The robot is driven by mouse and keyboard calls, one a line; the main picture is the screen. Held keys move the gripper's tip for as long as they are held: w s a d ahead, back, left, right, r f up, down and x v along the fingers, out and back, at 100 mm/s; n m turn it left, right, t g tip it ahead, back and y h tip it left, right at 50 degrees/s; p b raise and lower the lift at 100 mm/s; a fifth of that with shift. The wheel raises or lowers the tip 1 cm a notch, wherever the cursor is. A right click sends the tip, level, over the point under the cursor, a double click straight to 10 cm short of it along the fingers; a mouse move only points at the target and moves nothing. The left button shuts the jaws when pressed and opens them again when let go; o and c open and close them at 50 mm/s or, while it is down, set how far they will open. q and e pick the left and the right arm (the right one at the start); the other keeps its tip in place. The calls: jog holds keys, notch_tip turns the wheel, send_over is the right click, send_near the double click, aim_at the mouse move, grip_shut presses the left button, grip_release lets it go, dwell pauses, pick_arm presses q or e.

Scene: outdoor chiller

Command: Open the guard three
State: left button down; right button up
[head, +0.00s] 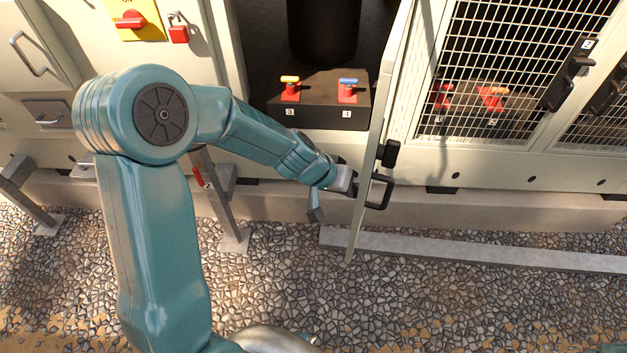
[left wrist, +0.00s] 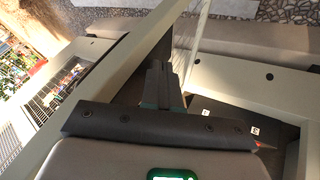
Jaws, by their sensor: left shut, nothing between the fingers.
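A guard door (head: 371,150) stands swung outward from the cabinet, seen almost edge-on; its number does not show. Its black handle (head: 379,192) is on the right face, with a black latch block above it. My left gripper (head: 353,186) is shut and empty on the left, inner side of this door, close to its frame at handle height. I cannot tell whether it touches. In the left wrist view the closed fingers (left wrist: 164,84) lie beside a pale diagonal frame bar (left wrist: 118,75). The right gripper is not in view.
Inside the opening, a yellow-handled valve (head: 290,88) and a blue-handled valve (head: 348,90) stand on a dark block. A closed mesh guard (head: 500,50) with a black latch is on the right. A red padlock (head: 178,34) hangs at upper left. Gravel lies in front.

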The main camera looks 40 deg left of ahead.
pick_arm(q)
jog(key=w+d+n+t+y+p, duration=0.1)
jog(key=w+d+n+p, duration=0.2)
jog(key=d, duration=0.8)
jog(key=shift+w+y, duration=0.25)
jog(key=shift+y, duration=0.05)
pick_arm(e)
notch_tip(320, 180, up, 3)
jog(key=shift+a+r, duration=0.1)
pick_arm(q)
jog(key=shift+d, duration=0.15)
